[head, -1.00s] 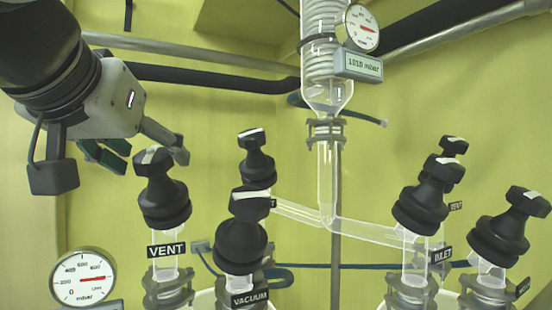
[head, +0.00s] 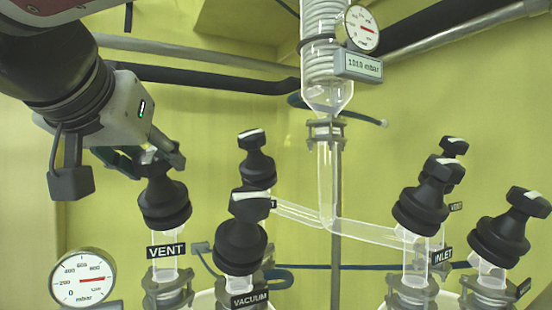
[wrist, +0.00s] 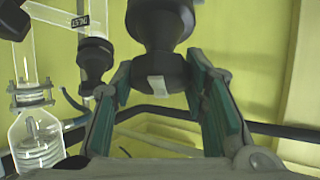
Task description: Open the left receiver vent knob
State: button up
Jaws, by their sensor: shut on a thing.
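The left receiver vent knob (head: 164,203) is a black knob with a white mark on its top, above the VENT label (head: 166,251) at the front left. My gripper (head: 150,158) is at the knob's top and shut on it, with the fingers partly hiding the top handle. In the wrist view the vent knob (wrist: 160,30) stands between the two green-padded fingers of my gripper (wrist: 165,100), its white mark facing the camera.
The black VACUUM knob (head: 240,245) stands just right of the vent knob, with another black knob (head: 256,165) behind it. A round gauge (head: 83,280) is at lower left. A glass column (head: 326,60) and more black knobs (head: 422,205) stand to the right.

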jog(key=n+y, duration=0.1)
jog(key=n, duration=0.1)
jog(key=n+y+b, duration=0.1)
jog(key=n, duration=0.1)
jog(key=shift+w+d+n+g+y, duration=0.1)
jog(key=shift+d+n+g+y, duration=0.05)
jog(key=shift+n+g+y, duration=0.2)
jog(key=n+y, duration=0.1)
jog(key=n, duration=0.1)
jog(key=n+g+y, duration=0.1)
jog(key=n, duration=0.1)
jog(key=shift+r+g, duration=0.15)
jog(key=shift+g, duration=0.1)
jog(key=n+g+y+p, duration=0.1)
jog(key=n, duration=0.1)
jog(key=n+g+y+p, duration=0.1)
jog(key=n, duration=0.1)
jog(key=shift+n, duration=0.35)
jog(key=shift+n+g+b, duration=0.3)
jog(key=shift+n+g, duration=1.2)
jog(key=shift+n, duration=0.7)
jog(key=shift+y, duration=0.25)
jog(key=o, duration=1.1)
jog(key=shift+o, duration=0.2)
